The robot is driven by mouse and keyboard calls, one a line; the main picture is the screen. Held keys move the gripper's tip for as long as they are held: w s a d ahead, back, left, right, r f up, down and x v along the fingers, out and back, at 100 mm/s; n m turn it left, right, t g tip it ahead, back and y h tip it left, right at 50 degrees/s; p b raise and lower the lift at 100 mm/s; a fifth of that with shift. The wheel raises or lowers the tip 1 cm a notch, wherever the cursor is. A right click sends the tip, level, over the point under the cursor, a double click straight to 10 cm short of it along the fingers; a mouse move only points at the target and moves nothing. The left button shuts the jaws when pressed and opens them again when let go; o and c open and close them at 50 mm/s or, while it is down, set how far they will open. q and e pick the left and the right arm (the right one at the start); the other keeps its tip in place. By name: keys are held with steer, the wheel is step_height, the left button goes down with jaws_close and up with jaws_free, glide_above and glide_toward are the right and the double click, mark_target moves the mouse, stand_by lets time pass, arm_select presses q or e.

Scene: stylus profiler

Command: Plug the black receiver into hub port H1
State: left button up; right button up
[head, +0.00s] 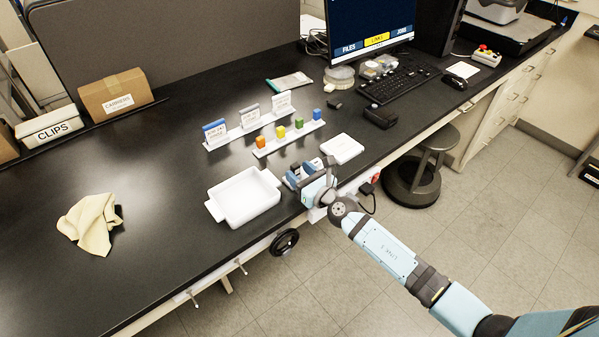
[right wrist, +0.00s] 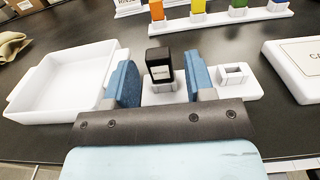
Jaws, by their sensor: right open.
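The black receiver (right wrist: 159,66), with a small white label, stands upright in a white holder (right wrist: 240,88) in the right wrist view. My right gripper (right wrist: 163,85) is open, with one blue finger on each side of the receiver. A gap shows beside the receiver, so the fingers do not appear closed on it. In the head view my right gripper (head: 305,172) is at the front table edge and mostly hides the receiver. An empty square socket shows on the holder to the right. I cannot make out port H1. My left gripper is not in view.
A white tray (head: 212,209) lies left of the gripper, and a white labelled box (head: 342,148) lies to the right. Behind stand a strip of coloured blocks (head: 281,131) and a row of label cards (head: 250,112). A black box (head: 380,117) sits near the keyboard (head: 394,86).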

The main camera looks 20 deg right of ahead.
steer(key=v, duration=0.6)
steer(key=shift+s, duration=0.35)
steer(key=shift+d, duration=0.1)
steer(key=b+v, duration=0.3)
steer(key=v, duration=1)
steer(key=shift+s+d, duration=0.2)
steer(key=shift+s, duration=0.15)
steer(key=shift+r, duration=0.1)
